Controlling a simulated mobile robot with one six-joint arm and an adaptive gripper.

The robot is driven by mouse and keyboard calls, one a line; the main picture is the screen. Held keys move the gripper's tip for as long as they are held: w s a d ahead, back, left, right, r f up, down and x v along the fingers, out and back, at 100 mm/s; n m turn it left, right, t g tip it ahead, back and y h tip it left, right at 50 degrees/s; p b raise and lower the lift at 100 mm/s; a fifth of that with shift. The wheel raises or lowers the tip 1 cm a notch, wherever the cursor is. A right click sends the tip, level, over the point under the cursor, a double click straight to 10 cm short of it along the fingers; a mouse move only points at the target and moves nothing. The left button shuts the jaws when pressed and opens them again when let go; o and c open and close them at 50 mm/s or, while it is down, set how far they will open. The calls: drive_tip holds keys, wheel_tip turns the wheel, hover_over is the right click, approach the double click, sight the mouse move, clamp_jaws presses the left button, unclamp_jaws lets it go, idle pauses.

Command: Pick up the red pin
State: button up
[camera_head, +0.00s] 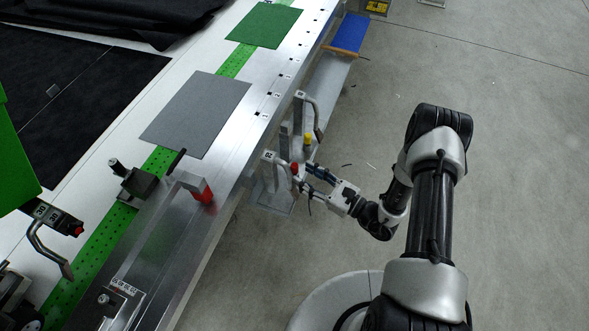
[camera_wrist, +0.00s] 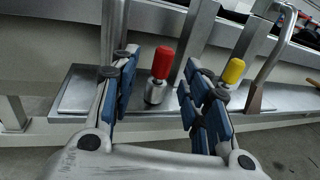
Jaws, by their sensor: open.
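The red pin (camera_wrist: 162,64) has a red cap on a short metal body and stands upright on a metal shelf in the wrist view. It lies ahead of my gripper (camera_wrist: 160,92), in line with the gap between the two blue-padded fingers. The fingers are open and nothing is held between them. In the head view the red pin (camera_head: 294,168) shows as a small red cap near my gripper (camera_head: 305,177), at the side of the welding table.
A yellow pin (camera_wrist: 232,71) stands right of the red one, near a curved metal handle (camera_wrist: 274,50). The shelf (camera_wrist: 90,92) runs along the table side. The welding table (camera_head: 225,130) holds a grey sheet (camera_head: 197,112) and a green sheet (camera_head: 265,25). Open floor lies to the right.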

sight(295, 165)
drive_tip(key=x, duration=0.2)
drive_tip(key=r+b+x, duration=0.1)
drive_tip(key=x, duration=0.2)
drive_tip(key=shift+w+r, duration=0.1)
drive_tip(key=shift+w, duration=0.05)
clamp_jaws()
idle(0.4)
